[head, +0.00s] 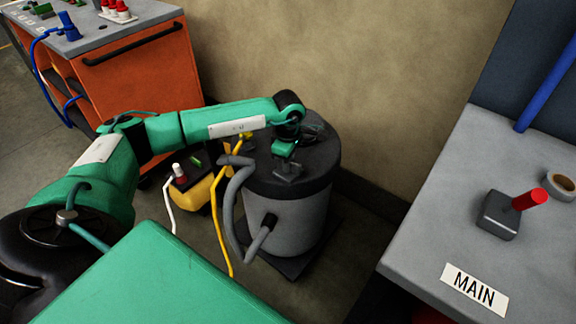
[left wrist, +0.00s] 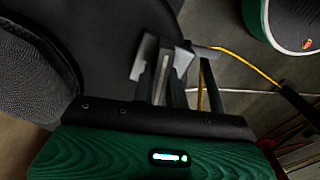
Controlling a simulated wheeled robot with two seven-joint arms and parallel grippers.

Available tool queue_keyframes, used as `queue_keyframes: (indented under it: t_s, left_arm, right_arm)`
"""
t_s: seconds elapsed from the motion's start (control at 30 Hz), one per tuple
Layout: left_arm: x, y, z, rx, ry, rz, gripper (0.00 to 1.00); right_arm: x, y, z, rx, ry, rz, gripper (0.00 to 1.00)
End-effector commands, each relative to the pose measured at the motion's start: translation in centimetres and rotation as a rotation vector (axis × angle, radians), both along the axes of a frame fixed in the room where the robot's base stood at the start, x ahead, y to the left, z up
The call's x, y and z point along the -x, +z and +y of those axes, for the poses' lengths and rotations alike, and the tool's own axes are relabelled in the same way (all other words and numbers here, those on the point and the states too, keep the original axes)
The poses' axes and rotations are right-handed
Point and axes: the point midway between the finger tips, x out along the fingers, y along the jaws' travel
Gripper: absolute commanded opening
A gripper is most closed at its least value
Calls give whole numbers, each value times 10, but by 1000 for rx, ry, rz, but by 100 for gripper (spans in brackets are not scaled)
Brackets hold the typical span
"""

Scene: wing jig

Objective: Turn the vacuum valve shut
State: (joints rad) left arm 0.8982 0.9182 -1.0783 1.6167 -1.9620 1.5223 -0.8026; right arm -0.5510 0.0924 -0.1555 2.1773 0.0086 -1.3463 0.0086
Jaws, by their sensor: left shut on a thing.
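My left gripper (head: 287,172) points down at the black lid (head: 318,158) of a grey vacuum drum (head: 290,222) in the head view. In the left wrist view, my left gripper (left wrist: 163,82) has its fingers close together beside the dark lid (left wrist: 35,75). It is shut on a small part at the drum's top, which I take to be the vacuum valve. The fingers hide most of that part, so its handle angle cannot be told. My right gripper is in neither view.
A yellow unit (head: 197,190) with hoses stands left of the drum. A grey bench (head: 430,215) at right carries a box with a red lever (head: 528,200) and a tape roll (head: 560,186). An orange cabinet (head: 145,80) stands behind left. A green surface (head: 165,280) is in front.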

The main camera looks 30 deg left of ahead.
Motion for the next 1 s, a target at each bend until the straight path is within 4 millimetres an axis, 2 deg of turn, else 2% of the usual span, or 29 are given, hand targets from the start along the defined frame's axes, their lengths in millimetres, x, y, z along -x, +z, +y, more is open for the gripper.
queue_keyframes:
  t_s: [0.4,1.0]
  left_arm:
    - [-1,0,0,1,-215,-3,0]
    - [-1,1,0,1,-255,-3,0]
  right_arm:
    - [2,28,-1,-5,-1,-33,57]
    - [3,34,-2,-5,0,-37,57]
